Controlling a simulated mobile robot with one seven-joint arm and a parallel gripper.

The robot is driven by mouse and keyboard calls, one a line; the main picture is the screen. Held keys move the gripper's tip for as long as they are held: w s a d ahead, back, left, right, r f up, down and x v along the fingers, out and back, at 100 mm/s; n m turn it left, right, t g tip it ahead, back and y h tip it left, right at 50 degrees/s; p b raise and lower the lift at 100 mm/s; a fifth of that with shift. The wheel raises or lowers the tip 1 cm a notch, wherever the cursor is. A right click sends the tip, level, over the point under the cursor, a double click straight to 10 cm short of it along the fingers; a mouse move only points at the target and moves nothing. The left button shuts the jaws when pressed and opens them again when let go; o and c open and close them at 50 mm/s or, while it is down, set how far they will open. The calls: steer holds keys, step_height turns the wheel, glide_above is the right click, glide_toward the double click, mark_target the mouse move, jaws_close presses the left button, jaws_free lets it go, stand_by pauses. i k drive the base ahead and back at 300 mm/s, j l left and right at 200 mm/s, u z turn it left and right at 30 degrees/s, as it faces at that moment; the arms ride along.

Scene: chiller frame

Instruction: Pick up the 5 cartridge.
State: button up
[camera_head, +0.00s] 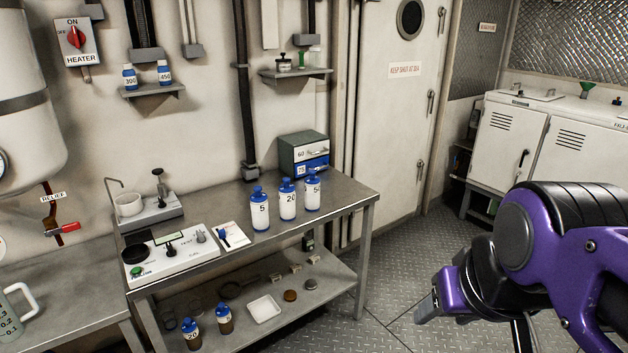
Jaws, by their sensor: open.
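A white bottle-shaped cartridge with blue cap and base, marked 5 (260,211), stands upright on the steel table's top, leftmost in a row of three. Beside it stand a similar one marked 20 (287,203) and one whose label starts with 5 (313,193), its full marking unclear. On the lower shelf are darker blue-capped bottles, one marked 20 (191,335) and one apparently marked 5 (225,320). My gripper (430,308), on the purple arm at lower right, is open and empty, well right of the table and apart from the cartridges.
The steel table (345,196) also holds a drawer box (303,150), a white instrument (170,255) and a card with a blue item (232,236). A wall shelf (153,91) holds bottles marked 300 and 450. Floor between table and arm is clear.

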mark_target(258, 200)
steer(key=i+l+u, duration=0.1)
steer(key=l+u, duration=0.9)
steer(key=l, duration=0.25)
steer(key=l+u, duration=0.3)
steer(key=l, duration=0.3)
